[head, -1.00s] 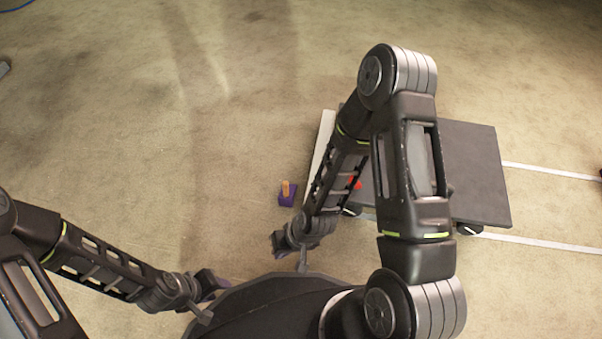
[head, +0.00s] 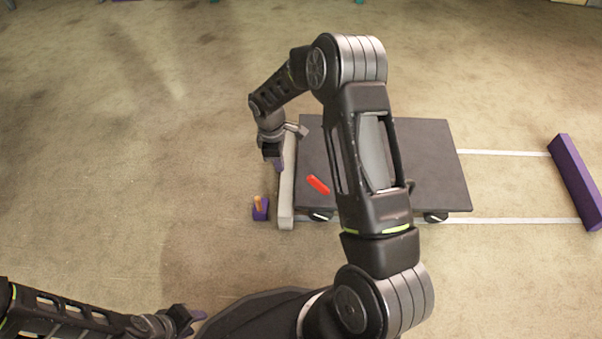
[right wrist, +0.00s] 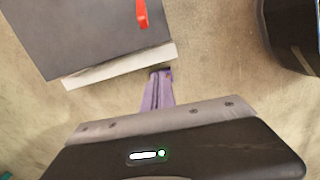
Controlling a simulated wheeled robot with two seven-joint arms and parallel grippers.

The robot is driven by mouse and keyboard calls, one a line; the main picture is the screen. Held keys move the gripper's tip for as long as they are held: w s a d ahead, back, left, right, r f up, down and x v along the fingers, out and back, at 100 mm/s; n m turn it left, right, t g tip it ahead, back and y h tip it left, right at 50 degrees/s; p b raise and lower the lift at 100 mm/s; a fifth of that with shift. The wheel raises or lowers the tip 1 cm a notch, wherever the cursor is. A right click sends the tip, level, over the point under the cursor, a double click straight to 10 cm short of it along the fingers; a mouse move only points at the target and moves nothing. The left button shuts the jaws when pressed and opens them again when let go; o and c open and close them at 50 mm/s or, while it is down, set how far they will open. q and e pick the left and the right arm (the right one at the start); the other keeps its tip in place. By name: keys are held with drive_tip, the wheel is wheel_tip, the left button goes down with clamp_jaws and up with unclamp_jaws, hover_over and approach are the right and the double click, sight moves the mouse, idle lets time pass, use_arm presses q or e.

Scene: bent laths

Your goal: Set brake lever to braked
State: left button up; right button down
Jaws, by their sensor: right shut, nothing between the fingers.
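A red lever (head: 318,185) lies slanted at the left front part of a dark flat cart (head: 430,160). It also shows in the right wrist view (right wrist: 142,13), at the top on the cart's dark side. My right gripper (head: 273,158) is beside the cart's pale left end bar (head: 286,190), left of and behind the lever, apart from it. In the right wrist view its purple fingers (right wrist: 160,74) are together and empty, near the pale bar. My left gripper (head: 197,314) is at the lower left, far from the cart; its finger gap is too small to tell.
A small purple block (head: 261,214) with an orange peg (head: 258,202) sits on the floor left of the cart. The carpet at left is clear.

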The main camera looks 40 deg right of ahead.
sight(318, 185)
drive_tip(key=shift+s+d+r+n+h, duration=0.2)
drive_tip(key=shift+d+r+n+h, duration=0.15)
drive_tip(key=shift+d+r, duration=0.35)
drive_tip(key=shift+d+f, duration=0.1)
drive_tip(key=shift+f, duration=0.15)
drive_tip(key=s+d+f+b, duration=0.3)
drive_tip(key=f+b, duration=0.2)
drive_tip(key=f, duration=0.3)
drive_tip(key=shift+d, duration=0.4)
drive_tip(key=shift+d+r, duration=0.1)
